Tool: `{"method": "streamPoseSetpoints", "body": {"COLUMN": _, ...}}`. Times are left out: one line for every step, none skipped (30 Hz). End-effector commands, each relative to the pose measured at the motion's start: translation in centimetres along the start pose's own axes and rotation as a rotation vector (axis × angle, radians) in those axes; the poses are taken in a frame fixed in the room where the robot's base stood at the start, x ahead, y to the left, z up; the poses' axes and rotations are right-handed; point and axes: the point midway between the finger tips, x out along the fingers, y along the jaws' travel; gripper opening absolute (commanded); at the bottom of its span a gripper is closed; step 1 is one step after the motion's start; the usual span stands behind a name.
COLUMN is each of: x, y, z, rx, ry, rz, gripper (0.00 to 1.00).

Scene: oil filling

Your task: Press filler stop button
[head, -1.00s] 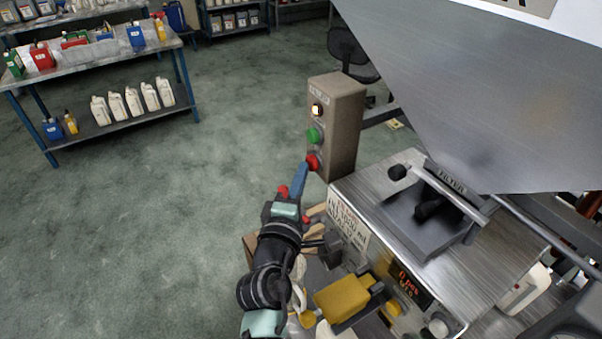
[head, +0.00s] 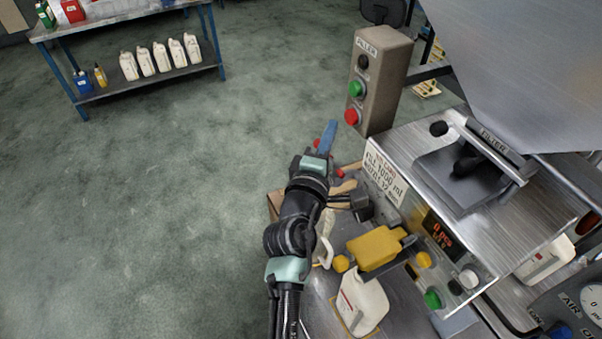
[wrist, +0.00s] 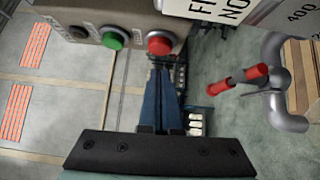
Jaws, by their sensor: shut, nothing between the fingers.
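The filler control box (head: 388,82) is a grey-brown post labelled FILLER. Its face has a dark round lamp (head: 362,61) at the top, a green button (head: 355,89) in the middle and a red button (head: 352,116) at the bottom. The red button also shows in the wrist view (wrist: 160,43), beside the green button (wrist: 115,39). My gripper (head: 331,127) has its blue fingers shut together with nothing between them. Its tips are just left of and below the red button in the head view, with a small gap. In the wrist view the fingertips (wrist: 161,72) lie just below the red button.
The steel filling machine (head: 385,150) and its hopper (head: 530,80) stand to the right. A yellow nozzle block (head: 375,248) sits above a white bottle (head: 361,303). A shelf table (head: 150,83) with several white bottles is at the back left. Open floor lies left of my arm.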

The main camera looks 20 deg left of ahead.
Motion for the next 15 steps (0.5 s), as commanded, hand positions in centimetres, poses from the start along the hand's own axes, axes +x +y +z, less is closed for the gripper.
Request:
{"method": "streamPoseSetpoints", "body": {"x": -1.3, "y": -0.3, "z": 0.0, "rx": -0.001, "ry": 0.002, "rz": 0.000, "gripper": 0.00}}
{"method": "streamPoseSetpoints", "body": {"x": -1.9, "y": -0.3, "z": -0.1, "rx": -0.001, "ry": 0.004, "rz": 0.000, "gripper": 0.00}}
{"method": "streamPoseSetpoints", "body": {"x": -2.6, "y": -0.3, "z": -0.1, "rx": -0.002, "ry": 0.004, "rz": -0.001, "gripper": 0.00}}
{"method": "streamPoseSetpoints", "body": {"x": -3.2, "y": -0.4, "z": -0.2, "rx": -0.001, "ry": 0.005, "rz": -0.001, "gripper": 0.00}}
{"method": "streamPoseSetpoints", "body": {"x": -3.8, "y": -0.3, "z": -0.2, "rx": 0.000, "ry": 0.006, "rz": 0.000, "gripper": 0.00}}
{"method": "streamPoseSetpoints", "body": {"x": -4.6, "y": -0.4, "z": -0.2, "rx": 0.000, "ry": 0.006, "rz": -0.001, "gripper": 0.00}}
{"method": "streamPoseSetpoints", "body": {"x": -5.1, "y": -0.3, "z": -0.2, "rx": 0.000, "ry": 0.007, "rz": -0.001, "gripper": 0.00}}
{"method": "streamPoseSetpoints", "body": {"x": -5.7, "y": -0.4, "z": -0.3, "rx": 0.000, "ry": 0.008, "rz": -0.001, "gripper": 0.00}}
{"method": "streamPoseSetpoints", "body": {"x": -6.4, "y": -0.4, "z": -0.3, "rx": -0.001, "ry": 0.008, "rz": -0.001, "gripper": 0.00}}
{"method": "streamPoseSetpoints", "body": {"x": -6.9, "y": -0.4, "z": -0.3, "rx": -0.001, "ry": 0.008, "rz": -0.001, "gripper": 0.00}}
{"method": "streamPoseSetpoints", "body": {"x": -7.3, "y": -0.4, "z": -0.3, "rx": -0.001, "ry": 0.008, "rz": -0.001, "gripper": 0.00}}
{"method": "streamPoseSetpoints", "body": {"x": -7.9, "y": -0.3, "z": -0.4, "rx": 0.000, "ry": 0.009, "rz": -0.001, "gripper": 0.00}}
{"method": "streamPoseSetpoints", "body": {"x": -8.2, "y": -0.3, "z": -0.4, "rx": 0.000, "ry": 0.009, "rz": 0.000, "gripper": 0.00}}
{"method": "streamPoseSetpoints", "body": {"x": -8.6, "y": -0.3, "z": -0.4, "rx": -0.001, "ry": 0.009, "rz": -0.001, "gripper": 0.00}}
{"method": "streamPoseSetpoints", "body": {"x": -9.0, "y": -0.3, "z": -0.4, "rx": 0.000, "ry": 0.009, "rz": -0.001, "gripper": 0.00}}
